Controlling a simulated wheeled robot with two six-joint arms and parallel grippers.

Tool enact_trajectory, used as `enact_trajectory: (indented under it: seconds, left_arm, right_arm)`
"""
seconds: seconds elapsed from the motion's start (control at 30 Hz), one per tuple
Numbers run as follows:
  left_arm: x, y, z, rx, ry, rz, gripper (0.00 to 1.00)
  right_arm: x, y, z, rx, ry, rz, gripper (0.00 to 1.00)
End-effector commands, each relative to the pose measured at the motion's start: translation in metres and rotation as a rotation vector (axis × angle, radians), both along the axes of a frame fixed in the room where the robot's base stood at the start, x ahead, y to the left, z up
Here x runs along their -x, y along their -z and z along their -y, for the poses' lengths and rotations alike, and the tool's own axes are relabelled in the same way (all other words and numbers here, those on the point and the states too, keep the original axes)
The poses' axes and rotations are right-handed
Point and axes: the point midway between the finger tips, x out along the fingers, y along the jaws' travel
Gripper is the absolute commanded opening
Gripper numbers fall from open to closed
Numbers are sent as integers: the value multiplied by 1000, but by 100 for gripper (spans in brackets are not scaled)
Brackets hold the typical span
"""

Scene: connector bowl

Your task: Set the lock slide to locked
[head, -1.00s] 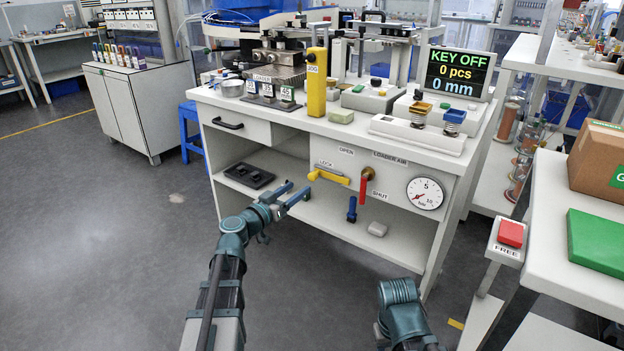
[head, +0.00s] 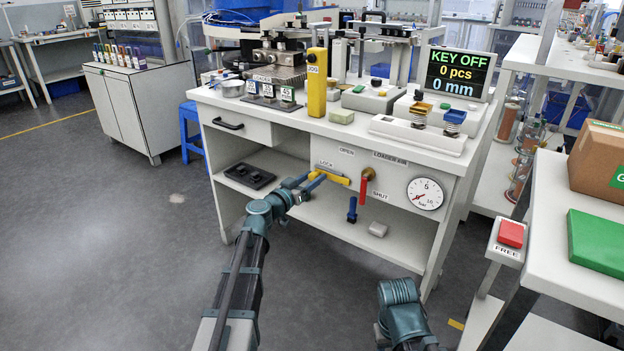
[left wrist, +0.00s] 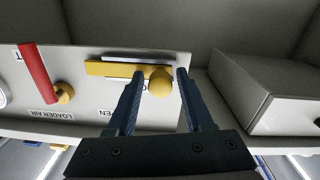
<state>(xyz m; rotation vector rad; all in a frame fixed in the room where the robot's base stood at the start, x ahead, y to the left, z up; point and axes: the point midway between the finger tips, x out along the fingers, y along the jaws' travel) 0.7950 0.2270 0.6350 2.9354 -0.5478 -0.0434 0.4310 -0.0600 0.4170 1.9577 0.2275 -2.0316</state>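The lock slide (head: 336,179) is a yellow bar on the white front panel, just below the LOCK label (head: 326,164). It also shows in the left wrist view (left wrist: 112,69), where the picture is upside down. Its round yellow knob (left wrist: 160,84) is at the bar's left end in the head view. My left gripper (head: 311,181) is at the knob. In the left wrist view its fingers (left wrist: 160,76) are open, one on each side of the knob, with small gaps showing. My right arm shows at the bottom of the head view, but its gripper does not.
A red valve handle (head: 362,188) hangs right of the slide; it also shows in the left wrist view (left wrist: 35,75). A pressure gauge (head: 425,193) is farther right. A black tray (head: 249,176) and a blue-handled tool (head: 352,209) are on the lower shelf.

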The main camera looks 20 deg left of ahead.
Motion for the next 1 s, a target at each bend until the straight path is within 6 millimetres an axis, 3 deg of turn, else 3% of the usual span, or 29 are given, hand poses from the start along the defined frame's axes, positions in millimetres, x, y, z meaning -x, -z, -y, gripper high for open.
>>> enact_trajectory:
  seconds: [0.03, 0.27, 1.0]
  left_arm:
    - [0, 0, 0, 0, 0, 0, 40]
    - [0, 0, 0, 0, 0, 0, 0]
    - [0, 0, 0, 0, 0, 0, 0]
  right_arm:
    - [0, 0, 0, 0, 0, 0, 50]
    - [0, 0, 0, 0, 0, 0, 50]
    - [0, 0, 0, 0, 0, 0, 50]
